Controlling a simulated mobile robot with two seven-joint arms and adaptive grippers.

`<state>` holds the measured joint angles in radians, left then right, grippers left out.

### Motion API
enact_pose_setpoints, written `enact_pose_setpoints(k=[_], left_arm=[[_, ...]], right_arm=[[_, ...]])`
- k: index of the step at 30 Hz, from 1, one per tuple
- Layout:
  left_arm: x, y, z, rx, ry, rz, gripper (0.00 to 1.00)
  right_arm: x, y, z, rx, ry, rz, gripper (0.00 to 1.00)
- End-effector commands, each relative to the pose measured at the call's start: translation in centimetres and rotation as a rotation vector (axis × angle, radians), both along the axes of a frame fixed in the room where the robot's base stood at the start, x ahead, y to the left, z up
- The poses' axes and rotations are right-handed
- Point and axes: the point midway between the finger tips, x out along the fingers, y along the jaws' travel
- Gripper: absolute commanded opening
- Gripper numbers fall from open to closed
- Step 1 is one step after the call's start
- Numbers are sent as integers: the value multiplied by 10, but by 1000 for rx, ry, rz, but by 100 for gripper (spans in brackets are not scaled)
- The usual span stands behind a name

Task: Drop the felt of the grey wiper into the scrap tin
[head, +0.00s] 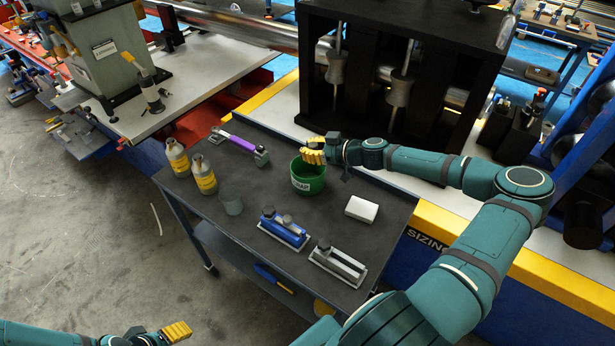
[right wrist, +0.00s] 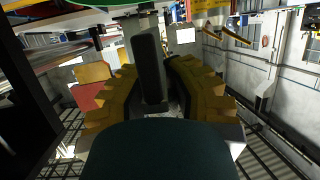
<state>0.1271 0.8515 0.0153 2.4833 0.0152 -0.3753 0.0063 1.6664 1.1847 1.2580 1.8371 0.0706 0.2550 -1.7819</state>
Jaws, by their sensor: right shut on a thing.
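The green scrap tin (head: 308,183) stands on the dark table, its label facing me. My right gripper (head: 313,152) is over the tin's rim. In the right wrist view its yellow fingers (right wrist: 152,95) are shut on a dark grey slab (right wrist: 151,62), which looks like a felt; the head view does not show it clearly. The grey wiper (head: 338,265) lies at the table's near right edge; whether a felt is on its underside is hidden. My left gripper (head: 177,332) is low at the bottom left, off the table, its finger gap unclear.
On the table (head: 255,262) are a blue wiper (head: 285,230), a white block (head: 361,209), a grey cup (head: 231,201), two yellow-labelled bottles (head: 177,158) (head: 204,177) and a purple-handled tool (head: 240,144). A black roller frame (head: 400,60) stands behind the tin.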

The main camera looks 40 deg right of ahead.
Motion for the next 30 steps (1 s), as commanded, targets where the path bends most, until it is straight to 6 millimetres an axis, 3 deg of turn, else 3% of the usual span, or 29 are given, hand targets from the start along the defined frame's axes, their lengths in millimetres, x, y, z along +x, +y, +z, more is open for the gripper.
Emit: enact_pose_setpoints(k=[4,5,7,20,30], left_arm=[[0,0,1,0,0,0,62],[0,0,1,0,0,0,62],[0,0,1,0,0,0,62],[0,0,1,0,0,0,62],[0,0,1,0,0,0,62]], right_arm=[[0,0,1,0,0,0,0],[0,0,1,0,0,0,24],[0,0,1,0,0,0,47],[-7,-4,3,-2,0,-1,47],[-62,-31,21,-2,1,-4,47]])
